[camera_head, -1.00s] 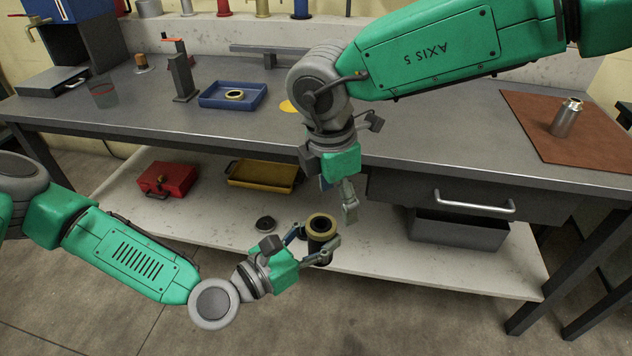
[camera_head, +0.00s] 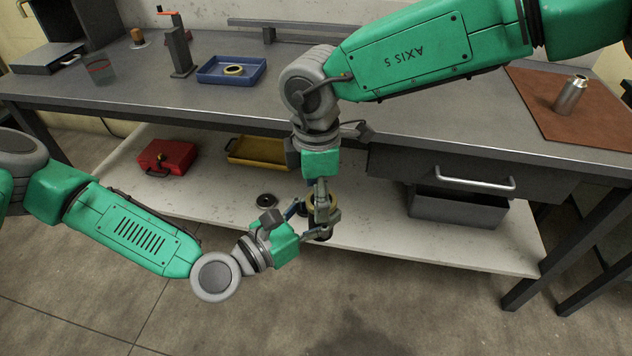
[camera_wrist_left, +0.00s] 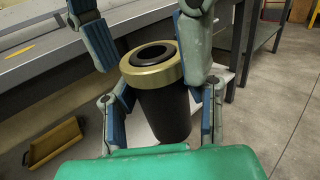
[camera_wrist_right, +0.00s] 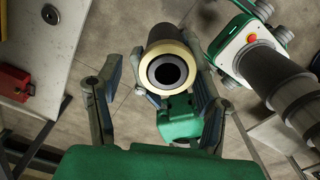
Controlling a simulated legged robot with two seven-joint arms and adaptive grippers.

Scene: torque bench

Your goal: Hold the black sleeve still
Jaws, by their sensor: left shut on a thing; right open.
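The black sleeve (camera_wrist_left: 166,112) stands upright in my left gripper with a brass ring (camera_wrist_left: 152,77) around its top. In the head view my left gripper (camera_head: 308,222) is shut on the sleeve, holding it out in front of the bench's lower shelf. My right gripper (camera_head: 321,203) points down from above. Its open fingers straddle the ring, one on each side, in the left wrist view. The right wrist view looks down on the ring (camera_wrist_right: 150,62) and dark bore between the open fingers. In the head view the right fingers partly hide the sleeve and ring.
A blue tray (camera_head: 206,76) on the bench holds another brass ring (camera_head: 233,70). A metal bottle (camera_head: 571,95) stands on a brown mat (camera_head: 600,135) at right. A red box (camera_head: 176,157), yellow tray (camera_head: 246,158) and dark round part (camera_head: 267,199) are on the lower shelf (camera_head: 380,225).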

